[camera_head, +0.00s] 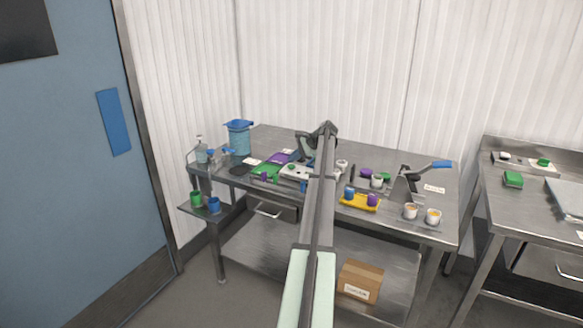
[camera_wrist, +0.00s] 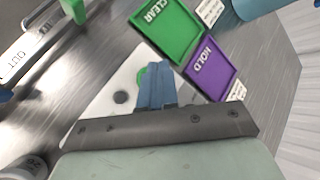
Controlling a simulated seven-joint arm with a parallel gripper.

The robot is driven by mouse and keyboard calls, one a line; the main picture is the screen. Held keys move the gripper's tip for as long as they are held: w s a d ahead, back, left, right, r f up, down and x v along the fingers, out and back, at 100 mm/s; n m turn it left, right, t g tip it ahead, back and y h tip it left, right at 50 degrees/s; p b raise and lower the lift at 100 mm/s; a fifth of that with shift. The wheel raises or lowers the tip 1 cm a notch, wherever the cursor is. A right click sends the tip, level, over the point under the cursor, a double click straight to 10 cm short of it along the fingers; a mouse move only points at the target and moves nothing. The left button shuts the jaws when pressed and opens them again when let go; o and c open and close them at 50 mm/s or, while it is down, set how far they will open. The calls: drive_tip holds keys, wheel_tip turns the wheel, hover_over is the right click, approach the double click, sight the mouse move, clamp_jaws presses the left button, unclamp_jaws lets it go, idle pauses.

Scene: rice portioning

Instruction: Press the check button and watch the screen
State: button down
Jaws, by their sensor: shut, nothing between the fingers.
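In the wrist view a green round button (camera_wrist: 142,77) sits on a pale panel (camera_wrist: 98,100), next to a dark round knob (camera_wrist: 120,97). My gripper (camera_wrist: 157,68) has blue fingers held together with nothing between them. They overlap the button's right side in this view; I cannot tell whether they touch it. In the head view the pale panel (camera_head: 298,173) lies near the table's middle, and my arm hides much of the area around it. I cannot make out a lit screen or any reading in either view.
A green tray marked CLEAR (camera_wrist: 168,30) and a purple tray marked HOLD (camera_wrist: 211,70) lie beside the panel. A blue bin (camera_head: 238,138) stands at the back left. A yellow tray (camera_head: 361,203) with cups and a blue-handled press (camera_head: 408,183) stand to the right.

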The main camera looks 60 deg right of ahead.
sight(294, 166)
drive_tip(key=shift+r, duration=2.5)
